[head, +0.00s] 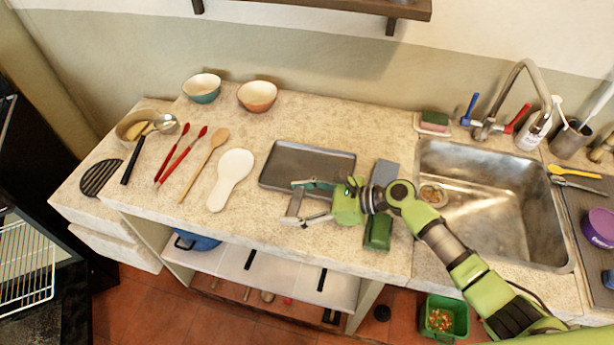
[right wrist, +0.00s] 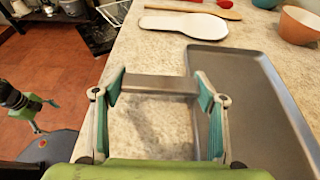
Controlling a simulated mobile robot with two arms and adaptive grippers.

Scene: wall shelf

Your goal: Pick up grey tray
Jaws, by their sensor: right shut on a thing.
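The grey tray (head: 310,160) lies flat on the counter, left of the sink. In the right wrist view the tray (right wrist: 262,110) fills the right side. My right gripper (head: 294,203) is at the tray's front side, low over the counter. Its fingers are wide apart and shut on a grey bar-like thing (right wrist: 160,84), which spans between the fingertips. The right finger overlaps the tray's near edge in the wrist view. I cannot tell what the grey thing is. My left gripper (right wrist: 46,117) seems to show small at the left of the wrist view; its fingers are unclear.
A white spoon rest (head: 232,175), wooden spoon (head: 203,165) and red utensils (head: 180,155) lie left of the tray. Two bowls (head: 202,88) (head: 257,95) stand behind. A grey block (head: 385,172) and green box (head: 378,231) are on the right, before the sink (head: 480,200).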

